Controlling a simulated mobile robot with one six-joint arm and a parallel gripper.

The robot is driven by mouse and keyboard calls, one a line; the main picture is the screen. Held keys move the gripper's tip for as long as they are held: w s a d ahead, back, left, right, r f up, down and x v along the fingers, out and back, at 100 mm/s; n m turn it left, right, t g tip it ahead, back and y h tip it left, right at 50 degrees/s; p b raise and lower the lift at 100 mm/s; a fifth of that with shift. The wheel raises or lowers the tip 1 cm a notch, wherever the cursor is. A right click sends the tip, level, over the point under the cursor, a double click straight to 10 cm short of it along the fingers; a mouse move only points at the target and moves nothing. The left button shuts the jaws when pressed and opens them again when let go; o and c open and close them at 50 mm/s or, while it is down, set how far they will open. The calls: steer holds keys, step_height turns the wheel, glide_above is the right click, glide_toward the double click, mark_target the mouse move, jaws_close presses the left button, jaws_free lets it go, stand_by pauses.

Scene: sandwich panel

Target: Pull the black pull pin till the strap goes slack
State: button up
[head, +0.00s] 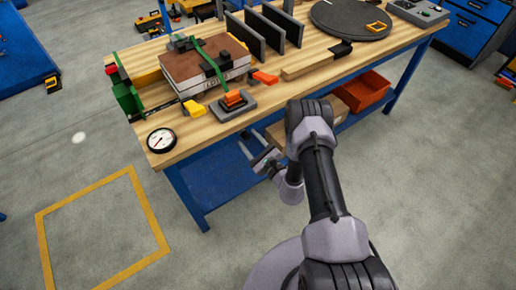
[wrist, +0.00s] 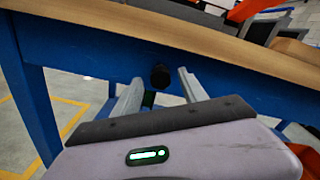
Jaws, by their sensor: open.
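The green strap (head: 211,63) runs over the brown-topped sandwich panel (head: 190,72) on the bench and looks tight. An orange piece on a grey base (head: 234,103) sits near the strap's front end. A round black knob (wrist: 160,76), which looks like the pull pin, shows against the blue rail below the bench top in the wrist view. My gripper (wrist: 160,82) is open, with one finger on each side of the knob in the picture. I cannot tell how far the fingertips are from it. In the head view my gripper (head: 254,142) is low at the bench's front edge.
The wooden bench top (head: 290,88) overhangs just above my gripper. A dial gauge (head: 161,140) and a yellow block (head: 193,108) lie near the front left. An orange bin (head: 365,91) is on the lower shelf to the right. The floor at front left is clear.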

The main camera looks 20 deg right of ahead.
steer(key=p+v, duration=0.4)
steer(key=v, duration=1.2)
steer(key=shift+s, duration=0.4)
